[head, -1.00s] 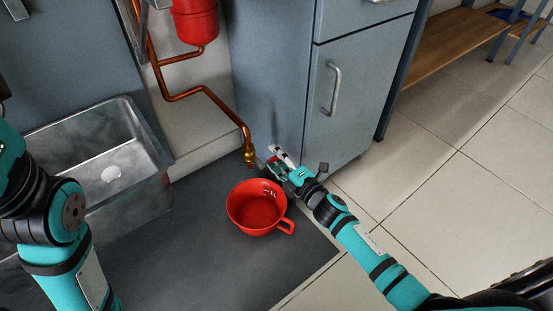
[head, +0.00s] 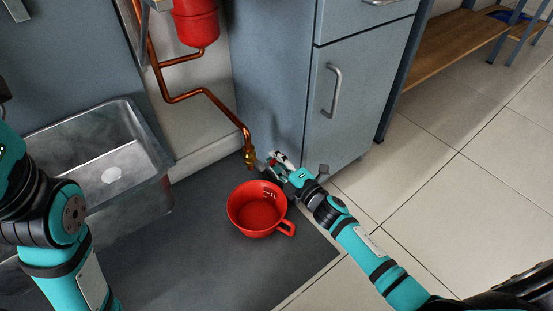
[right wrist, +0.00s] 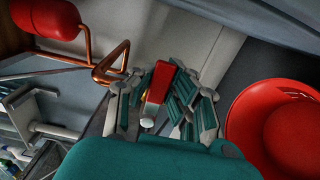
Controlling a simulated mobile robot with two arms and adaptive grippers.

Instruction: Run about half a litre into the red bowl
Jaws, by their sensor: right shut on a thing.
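The red bowl (head: 236,208), a round one with a side handle, stands upright on the dark mat, just below and in front of the tap. Its rim and inside also show in the right wrist view (right wrist: 245,110). The brass tap (head: 249,158) ends the copper pipe above the bowl's far rim. My right gripper (head: 277,162) is at the tap, shut on its red lever (right wrist: 160,82), which shows between the fingers in the right wrist view. I see no stream of water, and I cannot tell whether the bowl holds any. My left arm shows, but its gripper does not.
A steel sink (head: 100,165) stands at the left. A copper pipe (head: 207,93) runs down from a red vessel (head: 196,20) by the wall. A grey cabinet (head: 340,110) stands close behind my right gripper. The tiled floor at the right is clear.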

